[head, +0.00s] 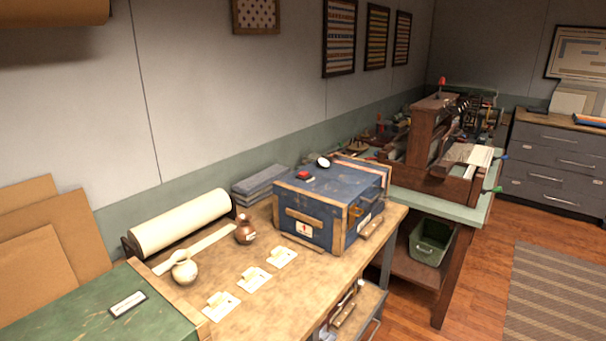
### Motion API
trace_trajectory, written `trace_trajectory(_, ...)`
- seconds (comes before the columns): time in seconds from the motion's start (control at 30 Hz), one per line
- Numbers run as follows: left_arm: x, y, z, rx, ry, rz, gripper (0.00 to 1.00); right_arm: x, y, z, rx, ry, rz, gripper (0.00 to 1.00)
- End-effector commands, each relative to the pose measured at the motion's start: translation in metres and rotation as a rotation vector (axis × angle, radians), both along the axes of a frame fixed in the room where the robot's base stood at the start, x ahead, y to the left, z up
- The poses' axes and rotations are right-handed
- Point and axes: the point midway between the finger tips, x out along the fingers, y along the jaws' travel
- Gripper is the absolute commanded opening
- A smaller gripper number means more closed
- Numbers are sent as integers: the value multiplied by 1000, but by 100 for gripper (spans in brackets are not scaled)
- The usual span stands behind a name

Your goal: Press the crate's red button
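A blue crate (348,194) with wooden edges stands at the far right end of the wooden workbench (225,295). It has a wooden handle and a white label on its front side. A small red button (303,174) sits on its top, near the left back part. A small white and black round object (323,162) is also on the top, farther back. Neither of my grippers shows in the head view, so their state is hidden.
A cream jug (184,268), a brown jug (245,231), several white cards and a paper roll (180,222) are on the bench left of the crate. Grey folded stacks (260,185) lie behind it. A green table (455,205) with a wooden machine stands beyond. Floor is open at right.

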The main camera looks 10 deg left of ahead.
Motion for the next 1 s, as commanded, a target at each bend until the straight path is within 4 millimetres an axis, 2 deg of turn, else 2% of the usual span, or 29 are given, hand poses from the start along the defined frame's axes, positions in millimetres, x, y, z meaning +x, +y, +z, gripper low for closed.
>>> trace_trajectory(0.03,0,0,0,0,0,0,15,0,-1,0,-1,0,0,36)
trace_trajectory(0.13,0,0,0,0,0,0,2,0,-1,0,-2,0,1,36)
trace_trajectory(0.17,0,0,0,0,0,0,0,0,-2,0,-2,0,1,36)
trace_trajectory(1.0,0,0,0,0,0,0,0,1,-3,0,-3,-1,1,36)
